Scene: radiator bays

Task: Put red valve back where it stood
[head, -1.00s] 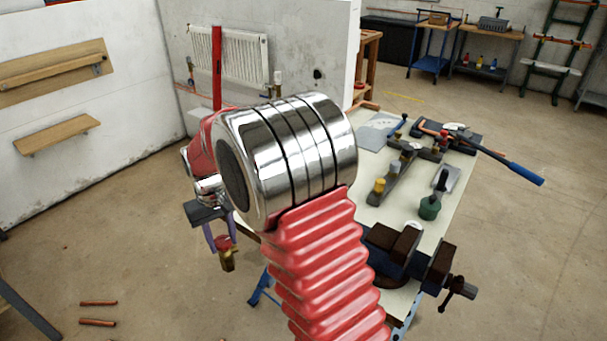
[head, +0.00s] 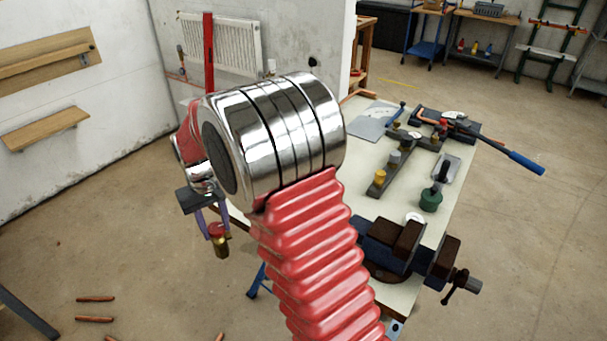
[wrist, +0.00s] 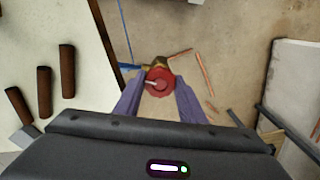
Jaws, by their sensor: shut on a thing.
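The red valve, a brass body with a round red cap (head: 217,231), hangs upright at my gripper left of the workbench in the head view. In the wrist view its red cap (wrist: 158,80) sits between the two purple fingers of my gripper (wrist: 158,92). My gripper (head: 208,222) is shut on the valve and holds it clear of the table. A dark rack (head: 392,176) on the bench carries a yellow-capped and a grey-capped valve, with others toward its far end. My arm partly hides the bench and the lower wall.
The pale workbench (head: 437,203) holds a vise (head: 403,245) at its near edge, a green-based tool (head: 431,198) and a blue-handled pipe bender (head: 500,150). A radiator (head: 225,42) hangs on the wall behind. Copper pipes (head: 95,299) lie on the floor at left.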

